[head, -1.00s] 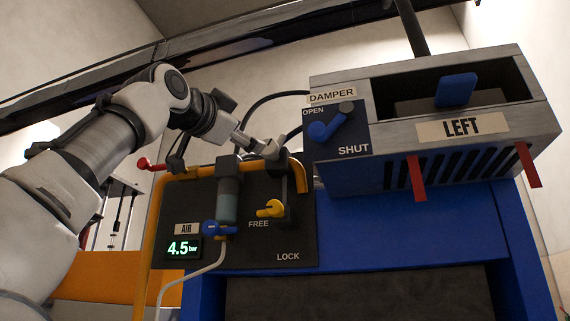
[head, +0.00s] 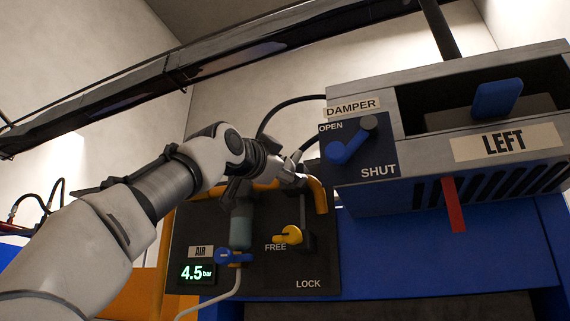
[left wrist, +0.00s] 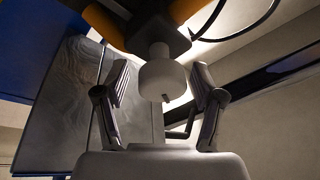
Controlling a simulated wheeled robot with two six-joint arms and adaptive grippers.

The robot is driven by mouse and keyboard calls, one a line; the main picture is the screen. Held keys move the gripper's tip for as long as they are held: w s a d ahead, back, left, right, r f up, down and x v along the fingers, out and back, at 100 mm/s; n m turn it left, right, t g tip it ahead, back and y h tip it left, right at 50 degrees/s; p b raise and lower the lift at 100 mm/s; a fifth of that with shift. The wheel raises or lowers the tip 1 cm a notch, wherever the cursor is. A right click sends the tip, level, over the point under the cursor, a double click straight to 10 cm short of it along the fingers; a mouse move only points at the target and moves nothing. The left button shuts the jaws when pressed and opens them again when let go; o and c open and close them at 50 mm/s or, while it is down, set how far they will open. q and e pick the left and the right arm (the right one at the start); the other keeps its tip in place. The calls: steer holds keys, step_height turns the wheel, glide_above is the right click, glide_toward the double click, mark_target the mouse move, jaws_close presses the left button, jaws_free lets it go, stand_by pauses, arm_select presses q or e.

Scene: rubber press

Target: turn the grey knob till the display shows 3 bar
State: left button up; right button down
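The display (head: 197,272) on the dark panel reads 4.5 bar in the head view. The pale grey knob (left wrist: 162,80) shows in the left wrist view, below a dark block on the orange pipe. My left gripper (left wrist: 161,95) is open, with one finger on each side of the knob. A gap shows between each finger and the knob, so it is not gripped. In the head view my left gripper (head: 290,172) is at the top of the panel by the orange pipe, and the knob cannot be made out there. My right gripper is not in view.
A blue valve handle (head: 234,256) and a yellow lever (head: 287,235) sit on the panel below the gripper. The grey LEFT box (head: 480,130), with the blue damper lever (head: 350,140), stands close to the right. A black hose (head: 285,107) arches behind the wrist.

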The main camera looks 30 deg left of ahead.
arm_select(q)
steer(key=shift+s+r, duration=0.15)
steer(key=shift+s, duration=0.15)
steer(key=c, duration=1)
steer(key=shift+o, duration=0.2)
steer(key=shift+n, duration=0.5)
steer(key=n+y, duration=0.2)
steer(key=n, duration=0.1)
steer(key=shift+d+r+n, duration=0.1)
steer(key=shift+n, duration=0.3)
steer(key=n+y, duration=0.2)
steer(key=n, duration=0.2)
steer(key=shift+n+b, duration=0.35)
steer(key=shift+n, duration=0.05)
steer(key=n+y, duration=0.1)
steer(key=n, duration=0.1)
steer(key=n+y, duration=0.1)
steer(key=n, duration=0.1)
steer(key=shift+n+g, duration=0.4)
steer(key=shift+n+g+y+p, duration=0.35)
steer(key=shift+n+g+y, duration=0.2)
steer(key=shift+n, duration=1.15)
steer(key=shift+w, duration=0.1)
